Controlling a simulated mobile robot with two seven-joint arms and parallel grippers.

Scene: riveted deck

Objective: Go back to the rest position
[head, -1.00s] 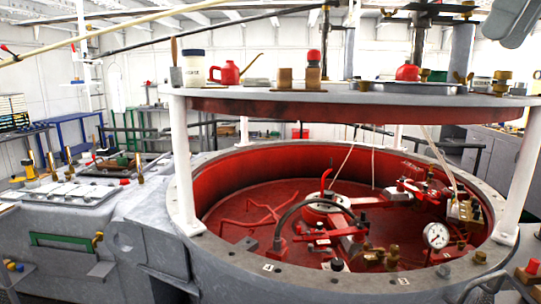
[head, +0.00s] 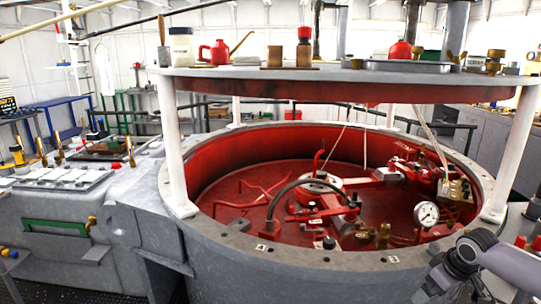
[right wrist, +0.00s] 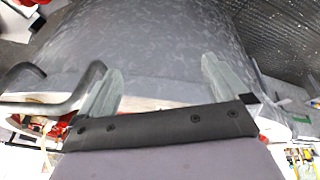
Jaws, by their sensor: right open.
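My right arm (head: 485,262) shows at the lower right corner of the head view, in front of the grey rim of the round red pit. Its gripper end is dark and partly cut off by the bottom edge, so the fingers are hard to make out there. In the right wrist view, my right gripper (right wrist: 161,75) has its two grey fingers well apart, with nothing between them. A grey mottled surface lies beyond the fingers. My left gripper is not in view.
A round pit with a grey rim (head: 215,240) and red inside fills the middle. White posts carry a grey ring shelf (head: 330,73) above it, with a red can (head: 214,53) and jars. A grey bench (head: 70,205) stands left. A pressure gauge (head: 426,214) sits in the pit.

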